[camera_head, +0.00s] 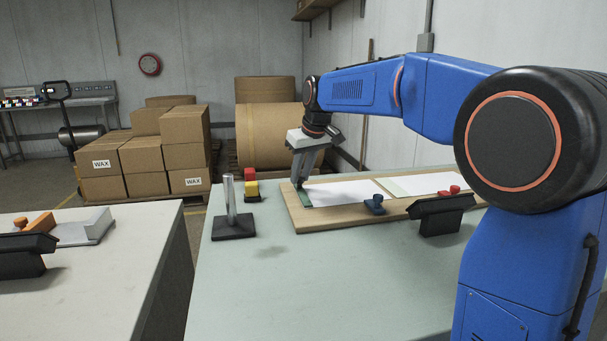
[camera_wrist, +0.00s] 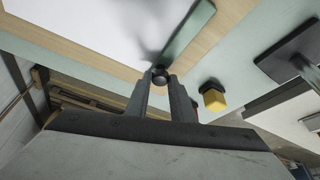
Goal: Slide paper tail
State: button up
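A white paper sheet (camera_head: 345,192) lies flat on a wooden board (camera_head: 300,220) on the pale green table. A narrow green bar (camera_head: 306,199) lies across the sheet's left end; it also shows in the wrist view (camera_wrist: 192,36). My gripper (camera_head: 299,184) points down at the far end of this bar. The fingers appear to touch the knob. The white paper (camera_wrist: 80,28) lies beside the bar there.
A second white sheet (camera_head: 425,183) lies further right on the board, with a blue knobbed piece (camera_head: 375,204) and a red one (camera_head: 454,191). A metal post on a black base (camera_head: 233,227) and a yellow block (camera_head: 252,190) stand left of the board. The table front is clear.

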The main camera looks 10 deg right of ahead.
jog(key=o, duration=0.4)
jog(key=shift+r, duration=0.1)
jog(key=v, duration=1.7)
jog(key=shift+s, duration=0.15)
jog(key=shift+s, duration=0.1)
